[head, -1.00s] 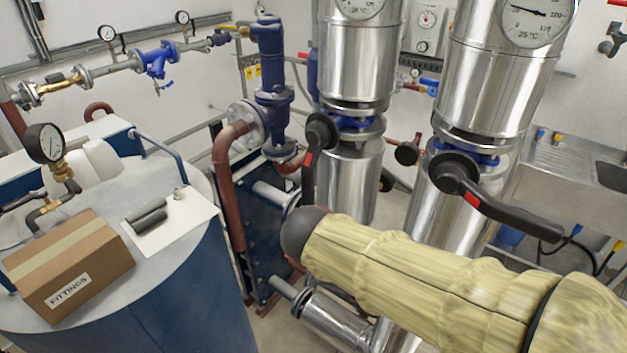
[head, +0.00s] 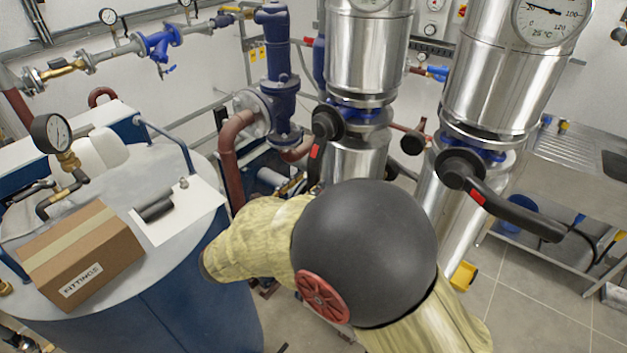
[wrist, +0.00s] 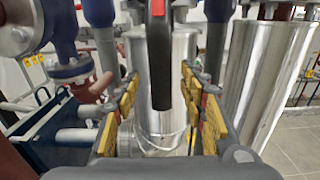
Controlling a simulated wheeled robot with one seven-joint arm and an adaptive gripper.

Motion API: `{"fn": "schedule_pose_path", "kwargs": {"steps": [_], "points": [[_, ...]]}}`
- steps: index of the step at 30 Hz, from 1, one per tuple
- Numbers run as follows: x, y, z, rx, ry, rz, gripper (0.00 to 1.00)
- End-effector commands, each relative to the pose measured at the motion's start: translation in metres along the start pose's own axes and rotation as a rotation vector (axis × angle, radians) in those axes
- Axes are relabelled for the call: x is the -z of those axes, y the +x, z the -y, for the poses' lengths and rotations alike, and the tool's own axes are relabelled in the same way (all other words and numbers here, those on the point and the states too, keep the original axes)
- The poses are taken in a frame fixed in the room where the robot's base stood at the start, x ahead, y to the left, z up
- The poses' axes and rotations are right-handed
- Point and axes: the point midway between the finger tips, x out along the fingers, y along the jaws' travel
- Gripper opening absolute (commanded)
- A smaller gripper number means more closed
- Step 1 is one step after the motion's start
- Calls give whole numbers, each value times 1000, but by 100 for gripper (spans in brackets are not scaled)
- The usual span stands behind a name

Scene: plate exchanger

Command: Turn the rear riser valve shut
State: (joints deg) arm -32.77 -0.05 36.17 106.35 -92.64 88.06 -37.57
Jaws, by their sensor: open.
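The rear riser valve is taken to be the one on the farther, left metal-clad riser; its black lever (head: 315,160) with a red mark hangs down along the pipe in the head view. In the wrist view a black lever (wrist: 160,45) with a red mark hangs down between the two yellow-padded fingers of my gripper (wrist: 160,88). The fingers are apart on either side of it, and I see no clear contact. In the head view my gripper is hidden behind my arm.
The nearer right riser has a black lever (head: 505,208) pointing right and down. A blue pump-like pipe body (head: 275,75) stands left of the risers.

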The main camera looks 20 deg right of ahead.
Motion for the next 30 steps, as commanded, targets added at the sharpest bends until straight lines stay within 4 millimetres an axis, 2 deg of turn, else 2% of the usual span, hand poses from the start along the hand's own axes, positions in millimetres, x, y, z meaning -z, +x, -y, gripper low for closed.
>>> {"fn": "schedule_pose_path", "kwargs": {"steps": [1, 6, 17, 30], "points": [[0, 8, 1, 4, 0, 0, 42], [0, 26, 1, 2, 1, -1, 42], [0, 31, 0, 1, 1, -1, 42], [0, 31, 0, 1, 1, -1, 18]]}}
